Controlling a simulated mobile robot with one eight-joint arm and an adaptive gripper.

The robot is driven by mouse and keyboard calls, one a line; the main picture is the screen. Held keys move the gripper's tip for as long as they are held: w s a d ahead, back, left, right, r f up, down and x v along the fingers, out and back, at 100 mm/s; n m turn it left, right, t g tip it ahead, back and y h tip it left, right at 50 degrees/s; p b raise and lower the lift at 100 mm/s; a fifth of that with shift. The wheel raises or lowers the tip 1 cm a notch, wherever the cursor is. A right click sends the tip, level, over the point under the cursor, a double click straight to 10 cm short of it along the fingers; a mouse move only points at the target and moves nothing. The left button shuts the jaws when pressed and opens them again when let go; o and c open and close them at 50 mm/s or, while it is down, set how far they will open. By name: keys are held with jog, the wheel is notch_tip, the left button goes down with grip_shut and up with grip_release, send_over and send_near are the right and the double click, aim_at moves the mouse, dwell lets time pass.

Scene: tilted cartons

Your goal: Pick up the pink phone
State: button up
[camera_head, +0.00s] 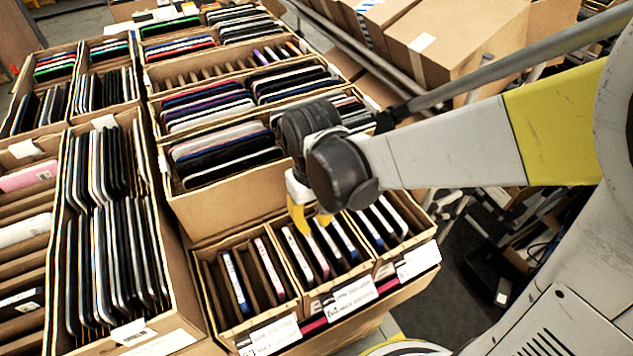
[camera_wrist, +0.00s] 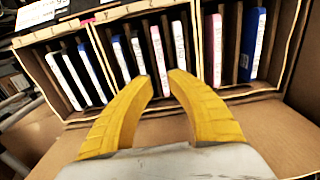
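A pink-edged phone (camera_wrist: 217,50) stands on edge in the right compartment of the near carton in the wrist view; a pink-edged phone (camera_head: 269,268) also shows in the left compartment in the head view. In the head view my gripper (camera_head: 312,222) is over that compartment and partly hidden by my wrist. I cannot tell whether the fingers touch any phone.
The near carton has thin dividers and labels (camera_head: 350,298) on its front. Blue phones (camera_head: 237,283) stand near the pink ones. Cartons full of dark phones (camera_head: 115,240) lie left and behind. Closed brown boxes (camera_head: 460,40) stand at the back right.

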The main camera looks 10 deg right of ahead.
aim_at(312, 243)
jog(key=f+b, duration=0.1)
jog(key=f, duration=0.3)
jog(key=f+b, duration=0.2)
jog(key=f, duration=0.3)
jog(key=shift+w+a, duration=0.15)
jog(key=shift+a, duration=0.05)
grip_shut()
